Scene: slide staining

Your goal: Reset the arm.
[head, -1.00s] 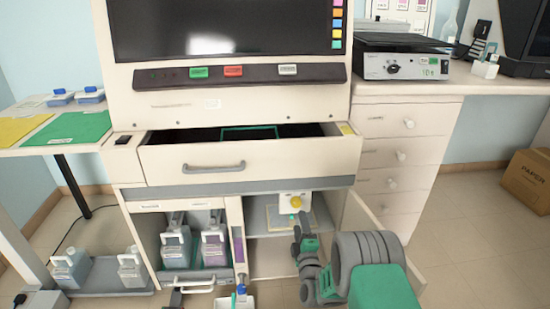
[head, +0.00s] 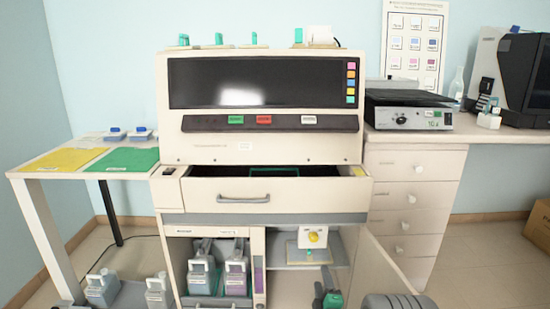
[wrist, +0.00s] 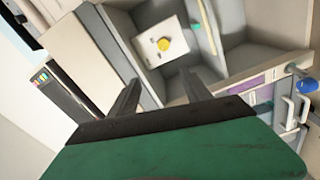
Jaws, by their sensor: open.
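My gripper (wrist: 160,88) shows in the wrist view with its two dark fingers apart and nothing between them. It points toward the open lower cabinet of the stainer (head: 262,120), tilted in that view. Inside the cabinet a white block with a yellow knob (wrist: 164,45) lies beyond the fingertips, and I see no contact with it. The same yellow knob (head: 313,237) shows in the head view. In the head view only parts of my arm show at the bottom edge, green and dark grey.
The stainer's wide drawer (head: 280,201) is pulled out. Reagent bottles (head: 235,272) stand in the left cabinet bay. The right cabinet door (head: 380,265) stands open close to my arm. A side table with yellow and green mats (head: 128,159) is at left; a drawer unit (head: 410,200) at right.

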